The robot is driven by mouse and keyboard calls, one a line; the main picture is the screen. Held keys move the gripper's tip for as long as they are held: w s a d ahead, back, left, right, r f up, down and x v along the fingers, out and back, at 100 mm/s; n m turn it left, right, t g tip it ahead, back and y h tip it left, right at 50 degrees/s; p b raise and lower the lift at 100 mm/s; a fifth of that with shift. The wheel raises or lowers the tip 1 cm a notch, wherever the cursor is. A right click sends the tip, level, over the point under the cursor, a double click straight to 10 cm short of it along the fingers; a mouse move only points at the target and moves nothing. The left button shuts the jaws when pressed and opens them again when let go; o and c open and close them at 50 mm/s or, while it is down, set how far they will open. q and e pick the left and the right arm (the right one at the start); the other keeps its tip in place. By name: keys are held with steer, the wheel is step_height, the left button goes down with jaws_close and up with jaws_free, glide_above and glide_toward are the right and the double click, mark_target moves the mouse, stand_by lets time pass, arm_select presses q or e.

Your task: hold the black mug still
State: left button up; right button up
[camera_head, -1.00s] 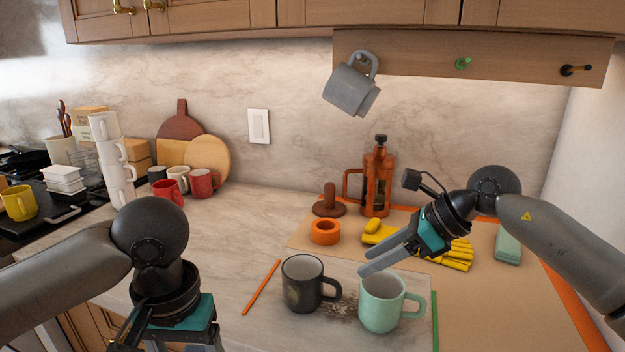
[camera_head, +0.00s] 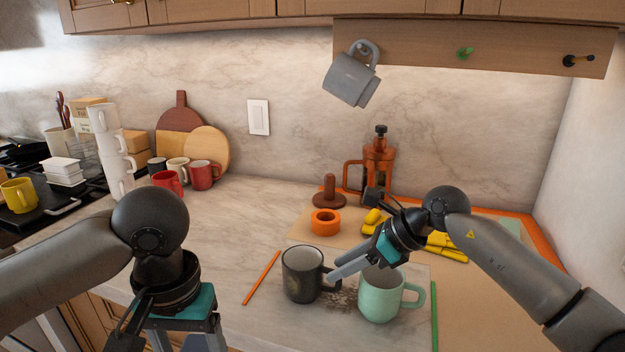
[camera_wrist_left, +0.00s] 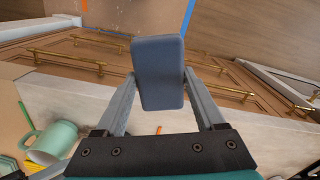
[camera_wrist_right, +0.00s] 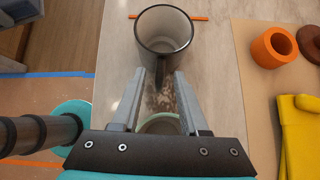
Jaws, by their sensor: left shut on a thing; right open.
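The black mug (camera_head: 301,276) stands upright on the marble counter, its handle pointing right. My left gripper (camera_wrist_left: 159,82) is shut on a blue-grey block (camera_wrist_left: 158,65), held over the floor by the counter front. In the head view its fingertips are cut off at the bottom edge.
A mint mug (camera_head: 378,297) stands close right of the black mug, under my right gripper. Dark crumbs (camera_head: 343,294) lie between them. An orange stick (camera_head: 262,277) lies left, a green strip (camera_head: 434,315) right. An orange tape roll (camera_head: 325,222) and French press (camera_head: 378,168) stand behind.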

steer(key=shift+x, duration=0.75)
jaws_close()
stand_by(0.4)
steer(key=shift+r, duration=0.1)
stand_by(1.2)
steer(key=shift+f, duration=0.25)
stand_by(0.4)
